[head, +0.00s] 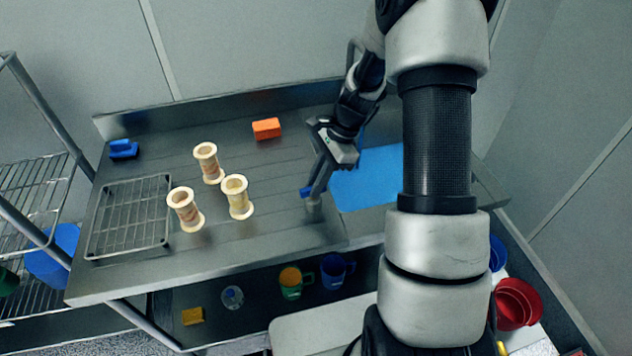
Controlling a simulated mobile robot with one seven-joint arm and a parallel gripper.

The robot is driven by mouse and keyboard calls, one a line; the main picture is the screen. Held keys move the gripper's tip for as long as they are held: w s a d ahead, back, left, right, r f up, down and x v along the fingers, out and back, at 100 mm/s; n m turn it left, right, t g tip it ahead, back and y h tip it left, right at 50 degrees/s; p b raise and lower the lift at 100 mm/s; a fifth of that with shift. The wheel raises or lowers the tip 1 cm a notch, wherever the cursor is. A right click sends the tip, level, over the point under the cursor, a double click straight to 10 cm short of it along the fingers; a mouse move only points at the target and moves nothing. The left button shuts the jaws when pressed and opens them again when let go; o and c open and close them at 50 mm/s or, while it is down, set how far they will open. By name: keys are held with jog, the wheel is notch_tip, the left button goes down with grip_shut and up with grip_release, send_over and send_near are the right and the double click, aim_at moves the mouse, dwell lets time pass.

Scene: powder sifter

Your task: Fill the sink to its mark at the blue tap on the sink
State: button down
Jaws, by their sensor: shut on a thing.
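The sink (388,210) is set in the right part of the steel counter, and bright blue water (365,178) shows in it. My arm hides its right part and back edge. I cannot make out its fill mark. The blue tap (306,191) shows as a small blue piece at the sink's left edge, above a short grey post (313,206). My gripper (316,188) reaches down to it from the upper right, shut on the blue tap. The fingers cover most of the tap, so its exact turn cannot be told.
Several cream spools stand left of my gripper, the nearest being one spool (238,197). A wire rack (130,216), a blue brush (123,149) and an orange block (266,128) lie on the counter. Mugs (291,283) sit on the shelf below. Red bowls (516,303) are at lower right.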

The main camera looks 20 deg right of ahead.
jog(key=n, duration=0.2)
jog(key=n+g, duration=0.1)
jog(key=n, duration=0.1)
jog(key=shift+w+g+h, duration=0.2)
jog(key=shift+g+h, duration=0.1)
jog(key=shift+h, duration=0.1)
jog(key=n+g, duration=0.1)
jog(key=n, duration=0.3)
jog(key=shift+w+a+h, duration=0.1)
jog(key=shift+a+h, duration=0.05)
jog(key=shift+h, duration=0.25)
jog(key=n+g+h, duration=0.1)
jog(key=n, duration=0.3)
jog(key=shift+a, duration=0.15)
jog(key=shift+w+n+h+b, duration=0.15)
jog(key=shift+n+h, duration=0.35)
jog(key=shift+n, duration=0.6)
jog(key=shift+s+n+h+b, duration=0.15)
jog(key=shift+n+h, duration=0.35)
jog(key=shift+n, duration=0.6)
jog(key=shift+w, duration=0.1)
jog(key=c, duration=1.7)
grip_release()
jog(key=shift+c, duration=0.2)
jog(key=v, duration=1.7)
jog(key=shift+w+a+r, duration=0.15)
jog(key=shift+w, duration=0.05)
